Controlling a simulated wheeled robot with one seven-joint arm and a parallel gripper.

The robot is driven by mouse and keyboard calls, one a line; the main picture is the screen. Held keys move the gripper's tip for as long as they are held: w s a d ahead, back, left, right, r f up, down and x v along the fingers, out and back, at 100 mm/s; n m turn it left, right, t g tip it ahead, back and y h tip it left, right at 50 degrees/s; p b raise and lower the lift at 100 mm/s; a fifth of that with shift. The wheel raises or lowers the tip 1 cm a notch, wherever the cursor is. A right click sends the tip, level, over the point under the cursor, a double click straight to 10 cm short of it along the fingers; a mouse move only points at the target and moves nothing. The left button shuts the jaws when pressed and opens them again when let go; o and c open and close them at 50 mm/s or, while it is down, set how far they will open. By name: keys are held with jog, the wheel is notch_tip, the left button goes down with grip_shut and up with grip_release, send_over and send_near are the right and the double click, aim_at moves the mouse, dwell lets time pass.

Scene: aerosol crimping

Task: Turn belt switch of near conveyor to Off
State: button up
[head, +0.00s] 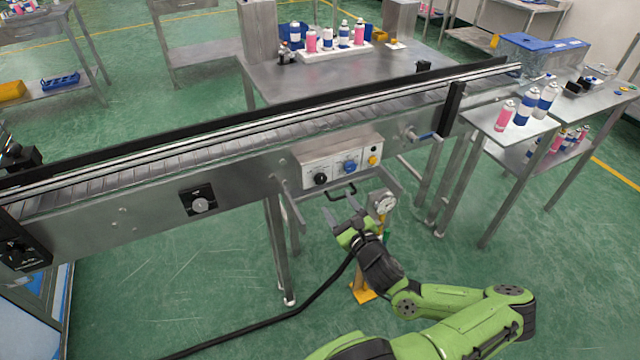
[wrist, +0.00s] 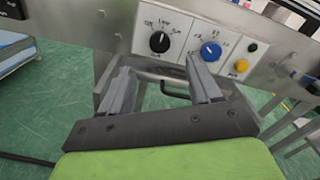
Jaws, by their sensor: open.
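The near conveyor (head: 130,215) runs across the head view. Its control box (head: 338,153) carries a black knob (head: 319,179), a blue knob (head: 350,166) and a yellow button. In the wrist view the black knob (wrist: 160,42) and the blue knob (wrist: 210,51) sit ahead of my gripper. The black knob's printed labels are too blurred to read surely. A separate grey knob on a black plate (head: 199,203) sits on the conveyor side, further left. I cannot tell which is the belt switch. My gripper (head: 343,213) is open and empty, below and apart from the control box.
A blue-handled valve (head: 420,136) is at the right. A side table (head: 490,118) with spray cans stands further right. Floor in front of the conveyor's left part is mostly clear.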

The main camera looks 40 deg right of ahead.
aim_at(321, 181)
jog(key=x, duration=0.9)
jog(key=shift+w, duration=0.25)
jog(key=shift+c, duration=0.3)
jog(key=c, duration=1)
jog(key=shift+n+b, duration=0.3)
jog(key=n+b, duration=0.1)
jog(key=n, duration=0.3)
jog(key=shift+f, duration=0.1)
jog(key=shift+n+b, duration=1.45)
jog(key=shift+n, duration=1.25)
